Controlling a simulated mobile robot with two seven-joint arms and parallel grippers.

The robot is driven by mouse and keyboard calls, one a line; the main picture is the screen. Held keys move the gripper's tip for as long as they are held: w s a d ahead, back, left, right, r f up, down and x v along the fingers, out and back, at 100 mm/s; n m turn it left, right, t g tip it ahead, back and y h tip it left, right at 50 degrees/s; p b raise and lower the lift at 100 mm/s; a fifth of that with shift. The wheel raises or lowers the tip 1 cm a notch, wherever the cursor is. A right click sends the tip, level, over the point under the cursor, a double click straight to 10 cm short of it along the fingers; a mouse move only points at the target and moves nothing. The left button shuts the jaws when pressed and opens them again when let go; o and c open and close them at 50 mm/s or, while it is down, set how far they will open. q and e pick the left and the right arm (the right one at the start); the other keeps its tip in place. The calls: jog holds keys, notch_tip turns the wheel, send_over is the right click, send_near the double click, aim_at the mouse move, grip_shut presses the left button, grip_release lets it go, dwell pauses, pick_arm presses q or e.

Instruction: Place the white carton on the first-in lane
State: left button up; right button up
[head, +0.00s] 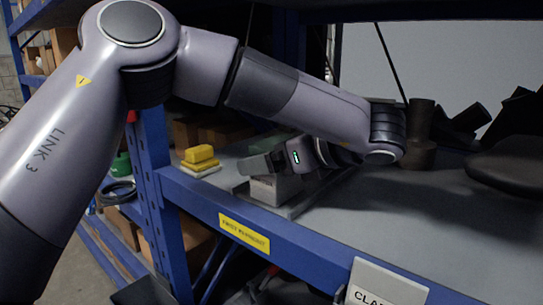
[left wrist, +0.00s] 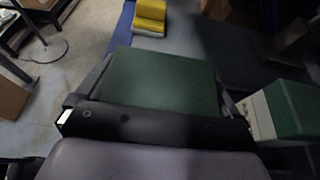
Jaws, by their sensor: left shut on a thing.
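A pale, whitish block (head: 272,189), which looks like the white carton, is at the shelf's front left, under my left gripper (head: 275,163). My left gripper is shut on it, though the arm and wrist hide much of the grip. In the left wrist view a green-faced box (left wrist: 163,78) fills the space between the dark fingers. I cannot tell whether its base touches the shelf. A second box with a green face and white side (left wrist: 262,115) shows at the right of that view. My right gripper is not in view.
The blue shelf edge (head: 285,257) carries a yellow label (head: 244,233) and a white sign (head: 385,284). A yellow-and-white stack (head: 200,158) stands left of the gripper. Dark pipe fittings (head: 421,122) stand behind my wrist. The grey shelf top (head: 400,215) is clear at front right.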

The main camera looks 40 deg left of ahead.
pick_arm(q)
jog(key=shift+f, duration=0.1)
jog(key=o, duration=0.8)
jog(key=shift+r, duration=0.25)
jog(key=b+v, duration=0.1)
jog(key=v, duration=1.1)
jog(key=shift+f, duration=0.15)
